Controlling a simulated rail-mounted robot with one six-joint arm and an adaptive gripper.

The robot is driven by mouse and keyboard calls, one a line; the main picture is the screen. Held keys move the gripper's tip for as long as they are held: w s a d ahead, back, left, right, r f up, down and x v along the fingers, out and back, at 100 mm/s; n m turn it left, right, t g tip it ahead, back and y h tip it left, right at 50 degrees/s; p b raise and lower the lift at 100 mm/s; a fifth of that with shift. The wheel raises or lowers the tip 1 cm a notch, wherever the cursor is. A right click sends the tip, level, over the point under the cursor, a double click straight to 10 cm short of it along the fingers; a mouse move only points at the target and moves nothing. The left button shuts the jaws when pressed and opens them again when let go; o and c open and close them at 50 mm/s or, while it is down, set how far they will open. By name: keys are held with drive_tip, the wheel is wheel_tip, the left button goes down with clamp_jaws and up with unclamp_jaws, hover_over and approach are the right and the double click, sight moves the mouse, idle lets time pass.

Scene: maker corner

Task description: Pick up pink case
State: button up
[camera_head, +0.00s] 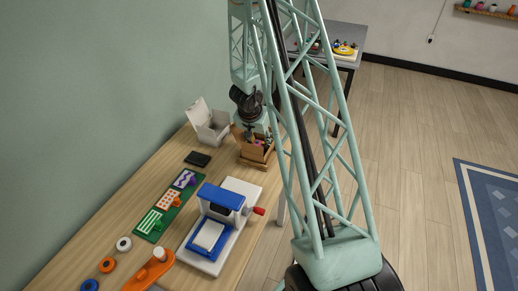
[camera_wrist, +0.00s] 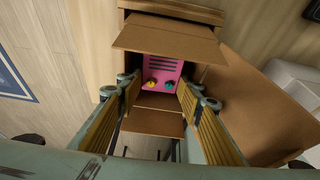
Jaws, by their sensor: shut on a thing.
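The pink case (camera_wrist: 163,70) lies inside an open cardboard box (camera_wrist: 165,38), with dark slots on its face and a yellow and a teal knob. My gripper (camera_wrist: 160,92) reaches into the box from above, with one finger on each side of the case, and is shut on it. The lower part of the case is hidden by the box. In the head view the cardboard box (camera_head: 251,152) stands at the far end of the wooden table, with my gripper (camera_head: 256,133) over it; a small bit of pink shows there.
A black flat item (camera_head: 198,159), a green board (camera_head: 166,208) with patterned pieces, and a blue-and-white press (camera_head: 219,220) with a red handle are nearer on the table (camera_head: 135,195).

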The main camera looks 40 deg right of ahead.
sight(259, 145)
drive_tip(key=shift+r, duration=0.1)
wheel_tip(259, 145, up, 10)
drive_tip(key=p, duration=0.6)
idle(0.5)
idle(0.7)
